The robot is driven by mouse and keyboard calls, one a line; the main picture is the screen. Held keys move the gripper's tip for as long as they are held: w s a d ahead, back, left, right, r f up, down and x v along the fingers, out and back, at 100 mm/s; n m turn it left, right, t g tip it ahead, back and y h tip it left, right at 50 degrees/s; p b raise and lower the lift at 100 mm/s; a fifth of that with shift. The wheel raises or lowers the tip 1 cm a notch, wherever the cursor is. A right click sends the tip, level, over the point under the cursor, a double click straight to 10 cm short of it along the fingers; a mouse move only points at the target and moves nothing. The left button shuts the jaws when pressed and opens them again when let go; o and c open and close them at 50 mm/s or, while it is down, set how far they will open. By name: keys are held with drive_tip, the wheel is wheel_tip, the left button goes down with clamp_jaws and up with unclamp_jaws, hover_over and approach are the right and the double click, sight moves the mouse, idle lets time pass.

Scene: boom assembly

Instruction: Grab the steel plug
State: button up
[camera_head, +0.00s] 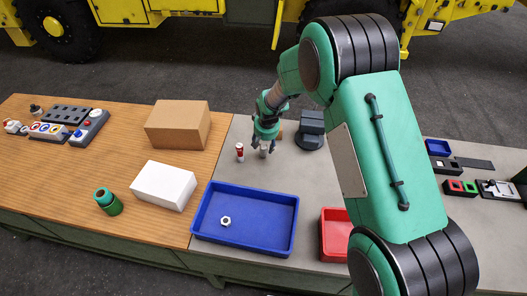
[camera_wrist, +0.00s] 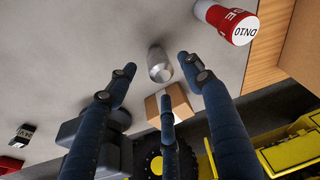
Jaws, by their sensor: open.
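The steel plug (camera_wrist: 159,66) is a small shiny metal cylinder on the grey part of the table. In the wrist view it sits between and just beyond the fingertips. In the head view the plug (camera_head: 263,154) shows just under the fingers, partly hidden by them. My gripper (camera_head: 264,147) points down over it. In the wrist view my gripper (camera_wrist: 157,76) has its dark blue fingers spread around the plug, with a visible gap on each side. It is open and holds nothing.
A dark grey vise-like block (camera_head: 311,130) stands close on the right. A blue tray (camera_head: 250,204) with a nut lies in front, and a cardboard box (camera_head: 178,124) stands farther left.

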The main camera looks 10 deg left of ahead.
sight(264, 146)
drive_tip(key=shift+x, duration=2.6)
clamp_jaws()
drive_tip(key=shift+r, duration=0.15)
drive_tip(key=shift+r, duration=0.55)
wheel_tip(264, 146, up, 2)
drive_tip(key=shift+w+a+r, duration=0.1)
drive_tip(key=s+d, duration=0.3)
drive_tip(key=s, duration=0.4)
drive_tip(key=s+d+r, duration=0.1)
drive_tip(key=s+d, duration=0.2)
drive_tip(key=s, duration=0.4)
drive_tip(key=shift+s+d+r, duration=0.25)
drive_tip(key=shift+s, duration=0.15)
